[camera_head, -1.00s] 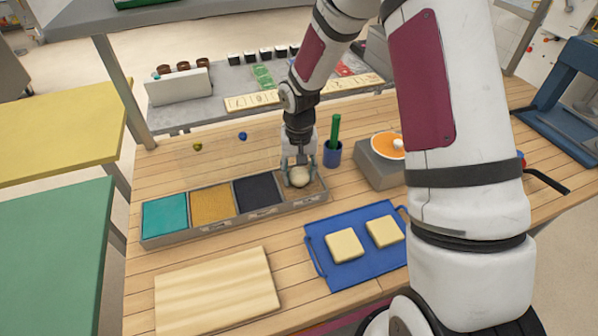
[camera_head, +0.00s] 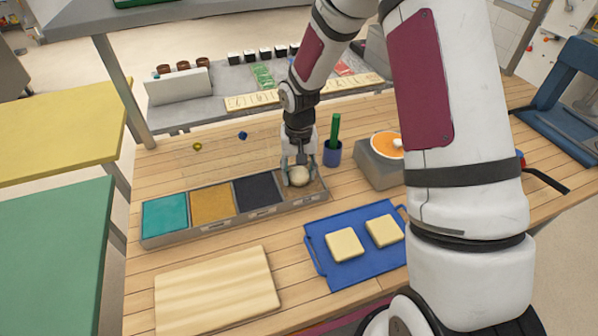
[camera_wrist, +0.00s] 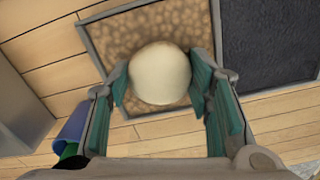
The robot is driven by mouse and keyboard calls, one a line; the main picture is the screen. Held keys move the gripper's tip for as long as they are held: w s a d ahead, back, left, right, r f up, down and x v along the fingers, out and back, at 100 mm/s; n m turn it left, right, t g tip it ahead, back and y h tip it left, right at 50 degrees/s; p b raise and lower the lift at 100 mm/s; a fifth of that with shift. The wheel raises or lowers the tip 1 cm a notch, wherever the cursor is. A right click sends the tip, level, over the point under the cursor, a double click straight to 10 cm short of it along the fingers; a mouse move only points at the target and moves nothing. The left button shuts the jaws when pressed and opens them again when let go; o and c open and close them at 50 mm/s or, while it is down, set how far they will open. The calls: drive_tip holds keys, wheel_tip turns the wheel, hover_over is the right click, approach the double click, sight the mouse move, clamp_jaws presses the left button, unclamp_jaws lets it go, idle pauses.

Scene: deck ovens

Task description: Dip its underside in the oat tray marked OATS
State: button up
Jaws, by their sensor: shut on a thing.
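My gripper (camera_head: 299,173) is shut on a pale round dough ball (camera_head: 299,176), one finger on each side of it. The dough ball also shows in the wrist view (camera_wrist: 160,73), over a tray of brown flaky grains (camera_wrist: 115,40). In the head view this tray (camera_head: 318,188) is the rightmost compartment of a grey row, mostly hidden by my gripper and the ball. The ball is at or just above the grains; whether its underside touches them is hidden. The compartment labels are too small to read.
The same row holds black (camera_head: 257,192), golden (camera_head: 212,204) and teal (camera_head: 165,215) compartments. A blue cup (camera_head: 332,155) with a green stick stands close behind right. A grey box with an orange bowl (camera_head: 387,144), a blue tray (camera_head: 365,263) with two pale squares and a wooden board (camera_head: 217,291) surround it.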

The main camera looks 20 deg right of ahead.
drive_tip(key=shift+r+p, duration=1.15)
drive_tip(key=shift+r, duration=2.85)
